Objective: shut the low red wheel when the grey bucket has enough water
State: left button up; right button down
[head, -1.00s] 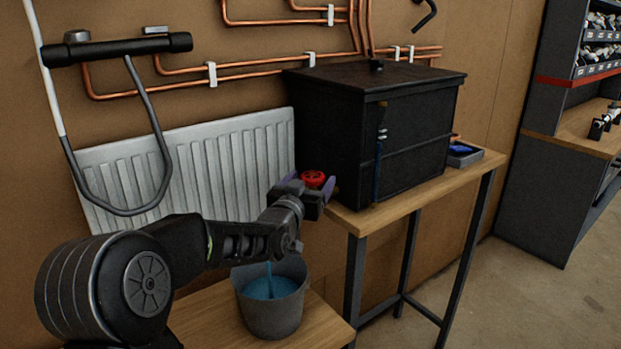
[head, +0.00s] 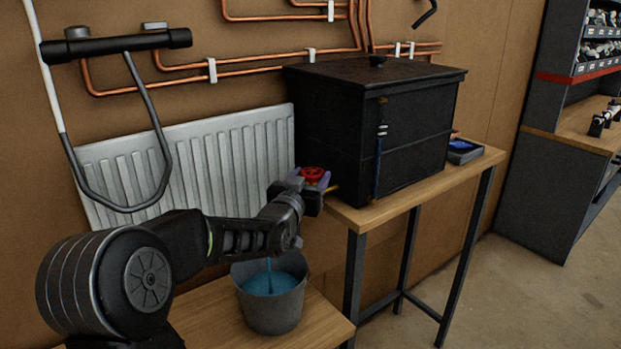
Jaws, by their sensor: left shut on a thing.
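The red wheel (head: 313,174) sits low in front of the radiator, at the left side of the black tank. My left gripper (head: 312,183) is at the wheel, its purple fingers closed around it from both sides. The grey bucket (head: 272,314) stands on the low wooden bench below my left wrist. Blue water (head: 270,284) stands in it some way below the rim, and a thin blue stream falls into it. My wrist hides the top of the stream. My right gripper is not in view.
The black tank (head: 415,140) stands on a wooden table (head: 420,190) with dark legs. A small tray (head: 464,152) lies at its right end. The white radiator (head: 215,165) and copper pipes (head: 260,72) are on the wall behind. Floor at the right is clear.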

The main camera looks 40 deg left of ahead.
pick_arm(q)
jog(key=shift+h+b, duration=0.3)
jog(key=shift+a+f+m+h, duration=0.1)
jog(key=shift+m+h, duration=0.2)
jog(key=shift+m, duration=0.1)
jog(key=shift+a+m+t+h+b, duration=0.1)
jog(key=shift+m+t+h+b, duration=0.25)
jog(key=shift+h, duration=0.25)
jog(key=shift+a+r+m+h+p, duration=0.1)
jog(key=shift+r+m+h+p, duration=0.1)
jog(key=shift+m+h+p, duration=0.6)
jog(key=m+h+p, duration=0.2)
jog(key=h, duration=0.1)
jog(key=m+h+p, duration=0.1)
jog(key=h+p, duration=0.1)
jog(key=shift+a+r, duration=0.1)
jog(key=shift+a, duration=0.15)
jog(key=m+h, duration=0.1)
jog(key=g+h+p, duration=0.1)
jog(key=h, duration=0.1)
jog(key=shift+a+f+m, duration=0.15)
jog(key=shift+f+m, duration=0.05)
jog(key=shift+m, duration=0.15)
jog(key=m+g+h, duration=0.2)
jog(key=h, duration=0.1)
jog(key=shift+a, duration=0.2)
jog(key=shift+w+m+g+h, duration=0.1)
jog(key=shift+m+g+h, duration=0.35)
jog(key=shift+m+h, duration=0.45)
jog(key=shift+d, duration=0.1)
